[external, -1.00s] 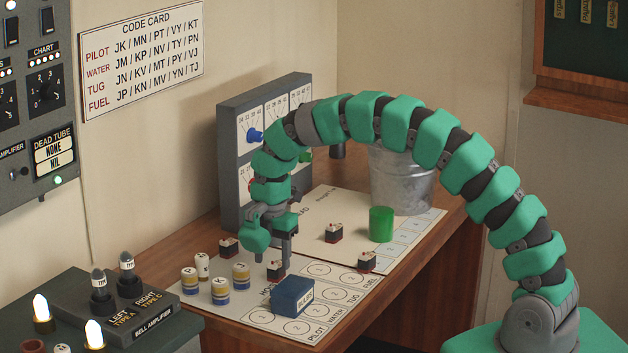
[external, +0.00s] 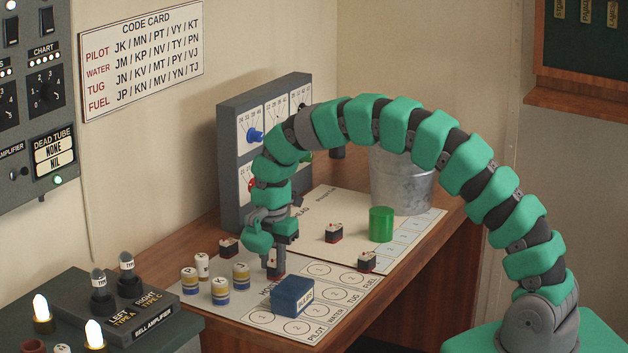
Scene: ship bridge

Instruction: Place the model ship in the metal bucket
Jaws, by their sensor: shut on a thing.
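My gripper (external: 276,264) points straight down and is shut on a small dark model ship (external: 277,273) with a red lower edge. The fingers hide most of that ship. It is at the level of the chart board (external: 246,318); I cannot tell whether it still touches it. Similar small black and red ships stand behind to the left (external: 228,248), to the right (external: 334,232) and farther right (external: 367,261). The metal bucket (external: 404,185) stands upright at the back right of the desk, its upper part hidden behind my arm.
A blue box (external: 292,296) stands close in front of my gripper. Several striped cylinders (external: 220,291) stand to its left. A green cylinder (external: 381,224) stands in front of the bucket. A grey dial panel (external: 233,160) rises behind my gripper.

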